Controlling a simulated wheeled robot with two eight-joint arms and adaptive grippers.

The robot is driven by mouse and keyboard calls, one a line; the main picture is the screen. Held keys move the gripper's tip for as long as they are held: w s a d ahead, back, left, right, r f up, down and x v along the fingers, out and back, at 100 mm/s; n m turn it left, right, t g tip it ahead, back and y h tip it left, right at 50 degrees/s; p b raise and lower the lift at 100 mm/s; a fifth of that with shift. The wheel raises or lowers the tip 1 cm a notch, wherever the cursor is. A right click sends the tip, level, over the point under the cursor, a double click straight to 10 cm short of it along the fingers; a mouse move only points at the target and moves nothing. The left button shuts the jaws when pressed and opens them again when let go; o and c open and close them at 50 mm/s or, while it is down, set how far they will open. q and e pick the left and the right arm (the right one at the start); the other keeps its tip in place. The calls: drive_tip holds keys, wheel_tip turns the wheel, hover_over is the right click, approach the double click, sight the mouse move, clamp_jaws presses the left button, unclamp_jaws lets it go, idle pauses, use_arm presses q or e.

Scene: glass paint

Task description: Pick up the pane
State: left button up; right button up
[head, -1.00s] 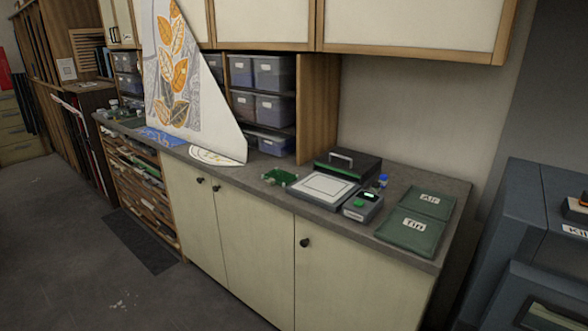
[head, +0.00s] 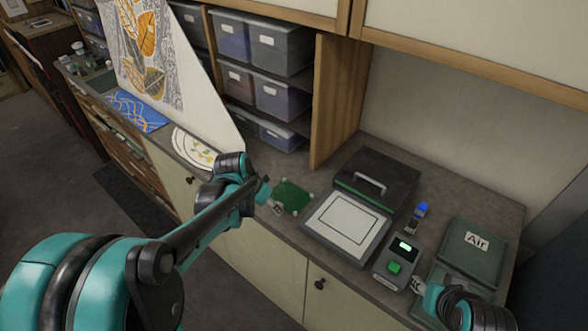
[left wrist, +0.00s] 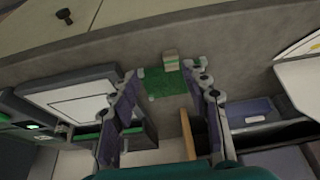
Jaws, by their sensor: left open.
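No clear pane can be made out, so I cannot tell which thing it is. A green pad (head: 293,196) with pale corner pieces lies on the counter, with a small pale block (head: 278,209) at its front edge. The left wrist view shows the pad (left wrist: 165,88) and the block (left wrist: 171,60) between and just beyond my fingers. My left gripper (head: 264,189) is beside the pad's left edge in the head view. In the left wrist view my left gripper (left wrist: 170,78) is open and empty. Part of my right arm shows at lower right; its gripper cannot be made out.
Right of the pad are a white-topped device (head: 345,222) with a raised dark lid (head: 370,172), a small box with a green button (head: 397,262) and a green "Air" pouch (head: 476,250). A large leaf-patterned panel (head: 145,50) leans at left. Bins (head: 280,95) stand behind.

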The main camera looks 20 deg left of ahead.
sight(287, 199)
use_arm(q)
drive_tip(key=w+f, duration=0.2)
drive_tip(key=shift+w+a+f, duration=0.1)
drive_tip(key=shift+w+a, duration=0.3)
drive_tip(key=shift+w+f+b, duration=0.1)
drive_tip(key=shift+f+b, duration=0.2)
drive_tip(key=shift+f, duration=0.1)
drive_tip(key=b+x, duration=0.1)
drive_tip(key=x, duration=0.3)
drive_tip(key=shift+w+f, duration=0.15)
drive_tip(key=shift+w, duration=0.1)
drive_tip(key=shift+d, duration=0.1)
use_arm(e)
drive_tip(key=shift+w+f, duration=0.25)
drive_tip(key=shift+w, duration=0.2)
use_arm(q)
drive_tip(key=shift+s, duration=0.1)
drive_tip(key=shift+c, duration=0.4)
clamp_jaws()
